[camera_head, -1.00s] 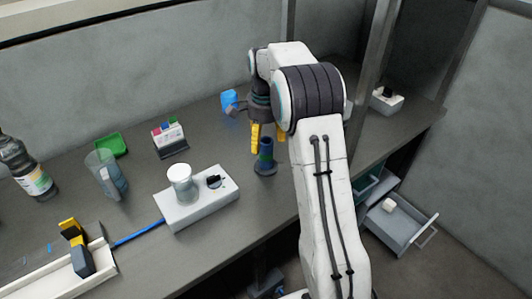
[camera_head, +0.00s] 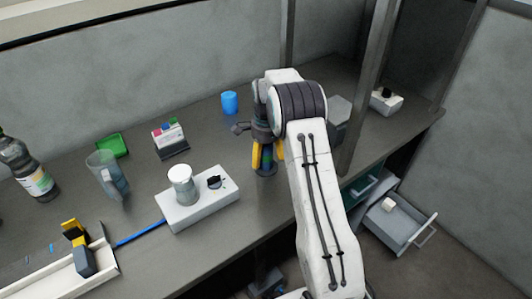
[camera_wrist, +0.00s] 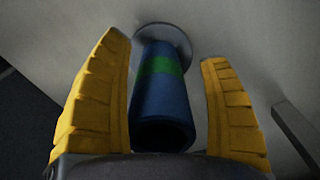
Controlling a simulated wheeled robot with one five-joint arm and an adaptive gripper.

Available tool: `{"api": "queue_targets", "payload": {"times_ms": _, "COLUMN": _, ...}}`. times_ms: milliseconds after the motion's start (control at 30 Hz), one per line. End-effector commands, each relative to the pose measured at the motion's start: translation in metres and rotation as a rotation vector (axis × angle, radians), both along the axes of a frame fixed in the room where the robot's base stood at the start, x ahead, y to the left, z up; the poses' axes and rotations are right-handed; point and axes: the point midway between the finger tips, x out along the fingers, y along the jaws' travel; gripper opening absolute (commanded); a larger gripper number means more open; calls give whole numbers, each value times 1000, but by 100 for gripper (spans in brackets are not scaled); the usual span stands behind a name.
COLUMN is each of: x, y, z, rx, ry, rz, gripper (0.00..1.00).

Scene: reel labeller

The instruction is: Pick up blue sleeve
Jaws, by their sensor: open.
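A dark blue sleeve (camera_head: 267,157) with a green band stands upright on a round grey base on the bench, partly hidden by my gripper. In the wrist view the sleeve (camera_wrist: 162,103) shows its dark open end towards me, with the green band farther down near the round base (camera_wrist: 165,38). My gripper (camera_head: 268,162) points down over it, its yellow fingers open.
A bright blue cylinder (camera_head: 229,102) stands behind, to the left. A white box with a round canister (camera_head: 198,203) is at front left. A coloured-card holder (camera_head: 171,139), green tray (camera_head: 112,145) and clear jug (camera_head: 106,174) stand farther left. A grey post (camera_head: 367,95) rises at right.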

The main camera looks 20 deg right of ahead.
Motion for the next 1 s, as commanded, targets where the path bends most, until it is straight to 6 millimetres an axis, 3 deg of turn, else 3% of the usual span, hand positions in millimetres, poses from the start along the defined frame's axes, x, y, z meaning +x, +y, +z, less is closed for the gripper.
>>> {"api": "queue_targets", "payload": {"times_ms": 200, "x": 0, "y": 0, "z": -15, "rx": 0, "ry": 0, "rz": 0, "gripper": 70}}
{"api": "queue_targets", "payload": {"times_ms": 500, "x": 0, "y": 0, "z": -16, "rx": 0, "ry": -1, "rz": 1, "gripper": 69}}
{"api": "queue_targets", "payload": {"times_ms": 1000, "x": 0, "y": 0, "z": -16, "rx": 0, "ry": -1, "rz": 1, "gripper": 25}}
